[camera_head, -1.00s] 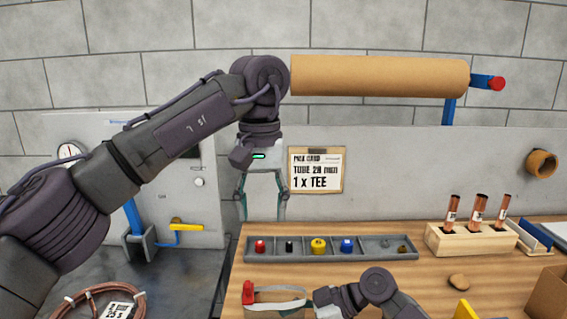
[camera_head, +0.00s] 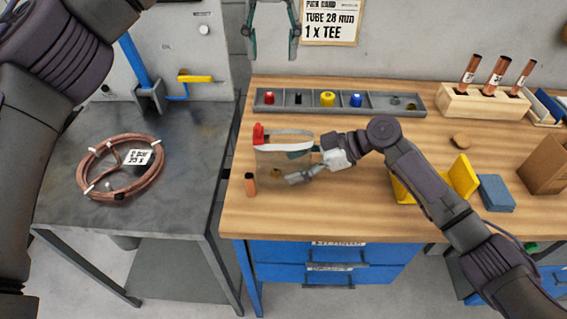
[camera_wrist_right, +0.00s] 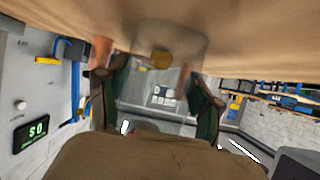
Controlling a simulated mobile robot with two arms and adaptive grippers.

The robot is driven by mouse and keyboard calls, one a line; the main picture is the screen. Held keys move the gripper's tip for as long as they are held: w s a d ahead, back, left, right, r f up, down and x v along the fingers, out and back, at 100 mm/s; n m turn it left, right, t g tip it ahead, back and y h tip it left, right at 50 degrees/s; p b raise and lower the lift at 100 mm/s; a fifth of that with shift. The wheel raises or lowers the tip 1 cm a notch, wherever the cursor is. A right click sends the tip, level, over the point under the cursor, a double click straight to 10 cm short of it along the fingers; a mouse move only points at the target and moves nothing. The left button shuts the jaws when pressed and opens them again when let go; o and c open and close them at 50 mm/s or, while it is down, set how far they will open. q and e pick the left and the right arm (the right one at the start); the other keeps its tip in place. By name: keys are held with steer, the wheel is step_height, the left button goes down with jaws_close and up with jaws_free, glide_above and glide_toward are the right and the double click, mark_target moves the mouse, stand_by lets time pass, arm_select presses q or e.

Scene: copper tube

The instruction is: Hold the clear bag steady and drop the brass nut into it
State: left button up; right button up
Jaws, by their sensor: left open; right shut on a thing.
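The clear bag (camera_head: 266,160) stands on the wooden bench, with a pale rim and a red piece at its left top corner. My right gripper (camera_head: 298,166) comes in from the right and is shut on the bag's right side. A small brass-coloured piece (camera_head: 275,173), likely the brass nut, shows low down within the bag's outline. It also shows in the right wrist view (camera_wrist_right: 161,60), between the fingers. I cannot tell for sure that it is inside the bag. My left gripper (camera_head: 271,50) is open and empty, pointing down above the back of the bench, away from the bag.
A grey parts tray (camera_head: 380,103) with coloured pieces lies behind the bag. A short copper tube (camera_head: 250,184) stands near the bag's left. A wooden block (camera_head: 455,105) holds copper tubes. A yellow holder (camera_head: 463,176) and a blue block (camera_head: 496,192) lie right. A copper coil (camera_head: 88,165) lies on the dark table.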

steer(key=o, duration=0.9)
steer(key=shift+f, duration=0.1)
